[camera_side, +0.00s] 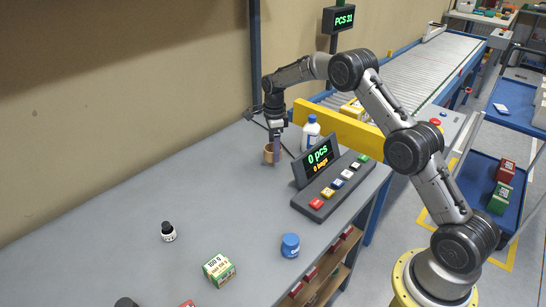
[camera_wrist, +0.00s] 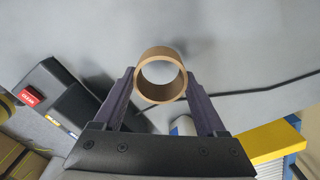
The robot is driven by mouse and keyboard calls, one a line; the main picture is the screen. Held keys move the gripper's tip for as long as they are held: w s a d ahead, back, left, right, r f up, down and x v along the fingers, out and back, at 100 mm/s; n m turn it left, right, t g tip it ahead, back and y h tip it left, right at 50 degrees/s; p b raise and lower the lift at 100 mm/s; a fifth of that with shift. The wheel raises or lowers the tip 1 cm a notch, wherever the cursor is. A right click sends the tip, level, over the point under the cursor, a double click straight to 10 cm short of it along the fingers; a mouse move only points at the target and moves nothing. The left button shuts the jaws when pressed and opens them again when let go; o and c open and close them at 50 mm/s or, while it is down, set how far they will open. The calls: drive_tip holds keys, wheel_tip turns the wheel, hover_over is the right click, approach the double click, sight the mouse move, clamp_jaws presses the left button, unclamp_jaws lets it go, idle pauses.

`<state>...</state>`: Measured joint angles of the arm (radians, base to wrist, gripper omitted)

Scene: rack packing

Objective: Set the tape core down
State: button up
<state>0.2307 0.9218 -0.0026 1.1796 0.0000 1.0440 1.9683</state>
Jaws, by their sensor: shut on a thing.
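The tape core (camera_side: 268,154) is a short brown cardboard ring at the far end of the grey table in the side view. In the wrist view the tape core (camera_wrist: 161,54) sits between the tips of my gripper (camera_wrist: 160,82), with its open bore facing the camera. My gripper (camera_side: 277,152) points down in the side view and is shut on the core. A shadow shows on the surface beyond the core in the wrist view. I cannot tell whether the core touches the table or hangs just above it.
A white and blue bottle (camera_side: 310,134) and a counter console with coloured buttons (camera_side: 330,185) stand right of the core. A black cable crosses the table nearby. A dark small bottle (camera_side: 168,231), a green box (camera_side: 219,270) and a blue jar (camera_side: 290,245) stand nearer. The table's left middle is clear.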

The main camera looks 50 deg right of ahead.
sight(273, 166)
drive_tip(key=shift+w+f, duration=0.35)
drive_tip(key=shift+f, duration=1.5)
drive_tip(key=shift+f, duration=0.15)
drive_tip(key=o, duration=1.3)
drive_tip(key=shift+c, duration=0.2)
